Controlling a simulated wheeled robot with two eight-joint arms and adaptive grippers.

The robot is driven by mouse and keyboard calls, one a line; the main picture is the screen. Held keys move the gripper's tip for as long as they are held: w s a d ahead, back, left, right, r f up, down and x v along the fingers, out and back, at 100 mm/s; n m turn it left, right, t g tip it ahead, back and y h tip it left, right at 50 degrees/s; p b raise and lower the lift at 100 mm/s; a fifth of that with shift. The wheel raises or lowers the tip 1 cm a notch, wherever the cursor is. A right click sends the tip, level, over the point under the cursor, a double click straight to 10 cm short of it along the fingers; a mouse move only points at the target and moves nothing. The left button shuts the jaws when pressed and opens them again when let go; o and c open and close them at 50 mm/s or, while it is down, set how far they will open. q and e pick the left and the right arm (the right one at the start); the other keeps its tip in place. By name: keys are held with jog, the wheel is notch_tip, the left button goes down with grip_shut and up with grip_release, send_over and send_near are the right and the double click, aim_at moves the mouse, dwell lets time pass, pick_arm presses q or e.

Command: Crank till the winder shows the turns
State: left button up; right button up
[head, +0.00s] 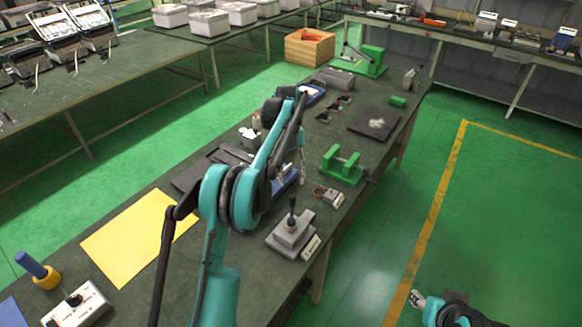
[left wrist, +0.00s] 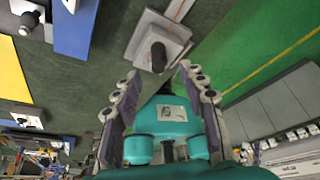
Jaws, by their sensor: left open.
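I cannot tell for sure which device is the winder. A grey block with an upright black-knobbed handle (head: 291,222) stands near the bench's right edge. A green two-post stand (head: 342,165) is farther back on the bench. My left gripper (head: 301,165) is over the bench, partly hidden by its own arm. In the left wrist view my left gripper (left wrist: 157,76) is open and empty. A dark knob (left wrist: 158,56) on a grey base shows just beyond and between its fingertips, apparently untouched. My right gripper (head: 418,299) is at the lower right, away from the bench; its jaw gap is unclear. No turn reading is legible.
A yellow sheet (head: 130,235), a blue-handled tool (head: 36,270) and a white switch box (head: 75,306) lie on the near bench. A dark square plate (head: 374,123) and a green machine (head: 362,59) are farther back. Green floor is free at right.

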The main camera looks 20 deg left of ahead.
pick_arm(q)
jog(key=v, duration=0.4)
dwell(0.4)
jog(key=s+d+r+n+t+y+b, duration=0.1)
jog(key=s+d+r+n+t, duration=0.15)
jog(key=s+n, duration=0.5)
jog(key=s+d+r+n+t+b, duration=0.1)
jog(key=s+d+r+n+t, duration=0.15)
jog(key=s+n, duration=0.55)
jog(key=s+d+f+n+t+y+b, duration=0.1)
jog(key=s+d+f+n+t+b, duration=0.1)
jog(key=s+f+n+t, duration=0.4)
jog(key=s+f+n, duration=0.4)
jog(key=s+n, duration=0.4)
jog(key=n, duration=0.1)
jog(key=shift+f, duration=0.2)
